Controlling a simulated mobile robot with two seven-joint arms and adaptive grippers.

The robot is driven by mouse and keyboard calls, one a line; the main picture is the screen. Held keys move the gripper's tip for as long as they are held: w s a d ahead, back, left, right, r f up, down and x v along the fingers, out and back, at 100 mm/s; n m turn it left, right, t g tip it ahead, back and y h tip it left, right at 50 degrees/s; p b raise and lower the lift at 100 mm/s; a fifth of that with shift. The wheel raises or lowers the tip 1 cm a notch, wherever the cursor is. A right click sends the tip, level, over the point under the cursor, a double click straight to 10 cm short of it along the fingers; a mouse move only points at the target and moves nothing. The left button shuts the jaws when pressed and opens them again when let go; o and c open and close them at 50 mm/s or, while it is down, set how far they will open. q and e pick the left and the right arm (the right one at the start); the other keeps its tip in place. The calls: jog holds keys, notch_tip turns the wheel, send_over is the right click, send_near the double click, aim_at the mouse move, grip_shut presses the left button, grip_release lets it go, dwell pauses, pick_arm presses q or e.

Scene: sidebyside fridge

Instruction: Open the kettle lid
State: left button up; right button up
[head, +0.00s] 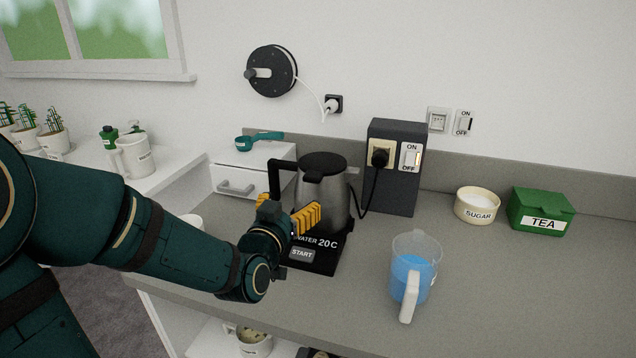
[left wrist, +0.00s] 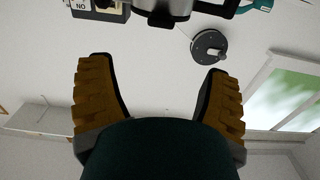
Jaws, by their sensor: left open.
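The kettle (head: 337,205) is grey metal with a black lid (head: 323,163) and a black handle (head: 281,172) on its left side. It stands upright on a black base (head: 322,262) with a START button, and the lid lies shut on top. My left gripper (head: 289,211) is open and empty in front of the kettle's lower left, below lid height. It hides part of the kettle and base. In the left wrist view, the two yellow-padded fingers (left wrist: 160,80) are wide apart with nothing between them, and the kettle (left wrist: 165,8) shows upside down at the top edge.
A measuring jug (head: 412,272) with blue liquid stands right of the kettle. A dark socket box (head: 396,192) with a plug and cord is behind it. A sugar bowl (head: 477,206) and green tea box (head: 541,212) stand farther right. White drawers (head: 238,181) are behind left.

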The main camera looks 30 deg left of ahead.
aim_at(310, 178)
pick_arm(q)
jog(key=x, duration=1.4)
jog(key=shift+w+f, duration=0.1)
jog(key=shift+f, duration=0.15)
